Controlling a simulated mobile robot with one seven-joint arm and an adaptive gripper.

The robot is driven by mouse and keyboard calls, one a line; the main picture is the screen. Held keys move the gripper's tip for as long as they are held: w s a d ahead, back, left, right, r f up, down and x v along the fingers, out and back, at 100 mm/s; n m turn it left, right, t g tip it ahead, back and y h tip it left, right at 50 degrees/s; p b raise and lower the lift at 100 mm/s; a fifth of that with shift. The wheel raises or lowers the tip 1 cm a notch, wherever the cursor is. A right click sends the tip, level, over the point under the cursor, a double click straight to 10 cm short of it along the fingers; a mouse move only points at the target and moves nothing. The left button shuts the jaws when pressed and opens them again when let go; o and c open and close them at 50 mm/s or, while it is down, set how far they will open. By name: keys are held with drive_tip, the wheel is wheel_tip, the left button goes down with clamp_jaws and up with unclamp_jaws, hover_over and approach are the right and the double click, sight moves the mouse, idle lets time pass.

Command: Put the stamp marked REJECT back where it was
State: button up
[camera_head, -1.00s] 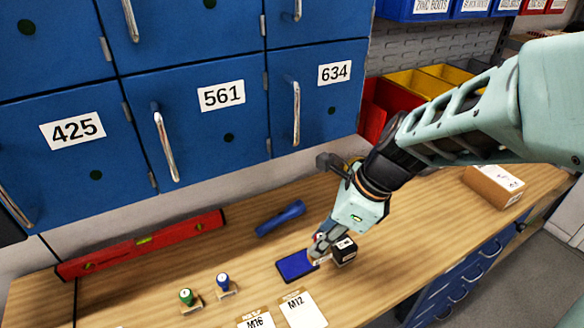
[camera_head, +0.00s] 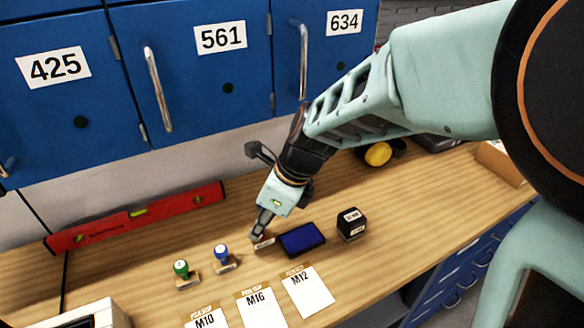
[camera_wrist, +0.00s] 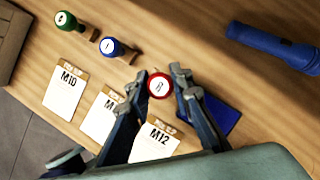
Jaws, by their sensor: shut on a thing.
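My gripper (camera_head: 262,228) is shut on the red-topped stamp (camera_wrist: 159,86); its round cap shows an R in the wrist view. In the head view my fingers hide most of it, and its pale-labelled base (camera_head: 263,243) shows just below them, low over the bench. I cannot tell whether it touches the wood. It is between the blue-topped stamp (camera_head: 222,252) on the left and the blue ink pad (camera_head: 302,239) on the right. The green-topped stamp (camera_head: 181,270) stands farther left. The word REJECT is not readable.
Cards M10 (camera_head: 206,318), M16 (camera_head: 259,308) and M12 (camera_head: 308,292) lie along the front. A black block (camera_head: 351,224) stands right of the pad. A red level (camera_head: 135,217) lies behind. The blue flashlight (camera_wrist: 275,45) shows in the wrist view.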

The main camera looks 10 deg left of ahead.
drive_tip(key=b+x, duration=0.3)
drive_tip(key=shift+d+f, duration=0.15)
drive_tip(key=shift+f+b, duration=0.35)
drive_tip(key=shift+f, duration=0.05)
drive_tip(key=shift+f, duration=0.1)
drive_tip(key=shift+f, duration=0.1)
drive_tip(key=o, duration=0.9)
